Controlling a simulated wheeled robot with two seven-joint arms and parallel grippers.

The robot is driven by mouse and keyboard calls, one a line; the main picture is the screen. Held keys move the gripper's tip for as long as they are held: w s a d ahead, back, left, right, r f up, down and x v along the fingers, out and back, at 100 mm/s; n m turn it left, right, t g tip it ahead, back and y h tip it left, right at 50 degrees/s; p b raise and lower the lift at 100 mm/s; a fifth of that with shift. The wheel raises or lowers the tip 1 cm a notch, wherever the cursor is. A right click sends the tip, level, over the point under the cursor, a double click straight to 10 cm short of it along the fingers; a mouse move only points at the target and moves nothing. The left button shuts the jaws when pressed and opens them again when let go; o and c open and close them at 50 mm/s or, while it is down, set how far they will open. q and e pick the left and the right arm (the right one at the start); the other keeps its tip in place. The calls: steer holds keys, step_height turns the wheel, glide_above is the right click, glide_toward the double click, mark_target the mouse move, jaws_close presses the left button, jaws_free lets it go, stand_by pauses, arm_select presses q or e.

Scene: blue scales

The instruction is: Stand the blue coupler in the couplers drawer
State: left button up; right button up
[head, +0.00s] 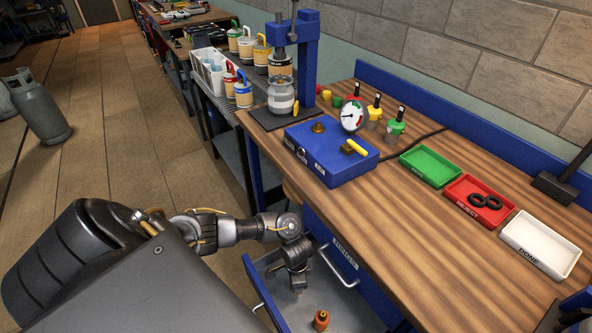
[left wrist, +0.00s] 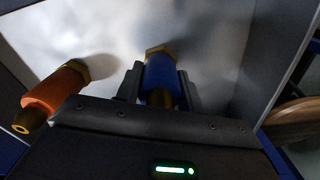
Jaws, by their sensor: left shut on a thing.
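My left gripper (head: 298,284) points down inside the drawer. In the left wrist view, the left gripper (left wrist: 158,88) is shut on the blue coupler (left wrist: 160,72), whose brass hex end points toward the pale drawer floor. Whether that end touches the floor I cannot tell. The blue coupler is hidden in the head view. An orange coupler (head: 321,320) stands upright in the drawer, apart from the blue one; it also shows in the left wrist view (left wrist: 52,92).
On the bench stand a blue box (head: 332,160) with a dial gauge (head: 353,116), a blue press (head: 305,50), a green tray (head: 431,166), a red tray (head: 470,212) with black rings and a white tray (head: 541,240). The drawer walls (left wrist: 285,70) are close to my left gripper.

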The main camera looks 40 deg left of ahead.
arm_select(q)
steer(key=o, duration=1.2)
steer(key=shift+o, duration=0.2)
steer(key=shift+r, duration=0.1)
step_height(320, 180, up, 12)
steer(key=p, duration=0.6)
